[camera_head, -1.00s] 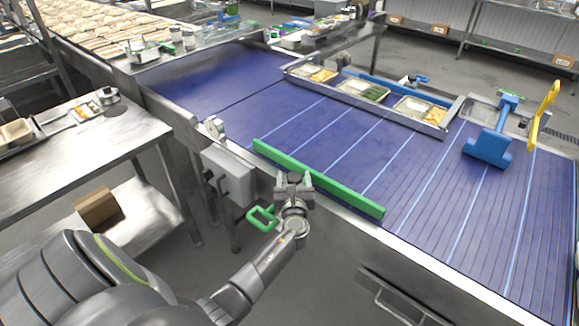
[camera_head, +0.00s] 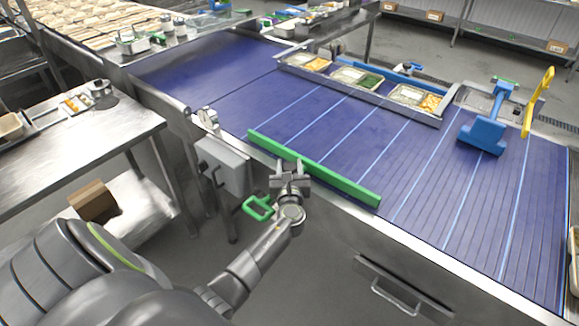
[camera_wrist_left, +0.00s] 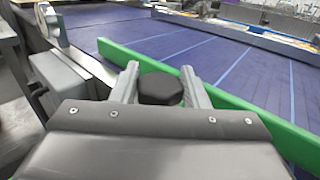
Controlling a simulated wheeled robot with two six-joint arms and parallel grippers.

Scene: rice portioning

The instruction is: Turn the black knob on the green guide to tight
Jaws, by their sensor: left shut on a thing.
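The green guide (camera_head: 331,178) is a long bar along the near edge of the blue conveyor belt. It also shows in the left wrist view (camera_wrist_left: 225,97), running slantwise behind the knob. The black knob (camera_wrist_left: 160,89) stands on the near side of the guide. My left gripper (camera_wrist_left: 161,78) is shut on the knob, with one finger on each side of it. In the head view my left gripper (camera_head: 290,168) is at the guide's near side and hides the knob. I cannot read a tight or loose mark. My right gripper is not in view.
A grey box (camera_head: 223,165) and a green handle (camera_head: 258,208) are left of my left gripper. Food trays (camera_head: 357,88) stand across the belt (camera_head: 300,115). A blue tool (camera_head: 484,134) and a yellow one (camera_head: 537,103) are at the right. A steel table (camera_head: 90,150) is at the left.

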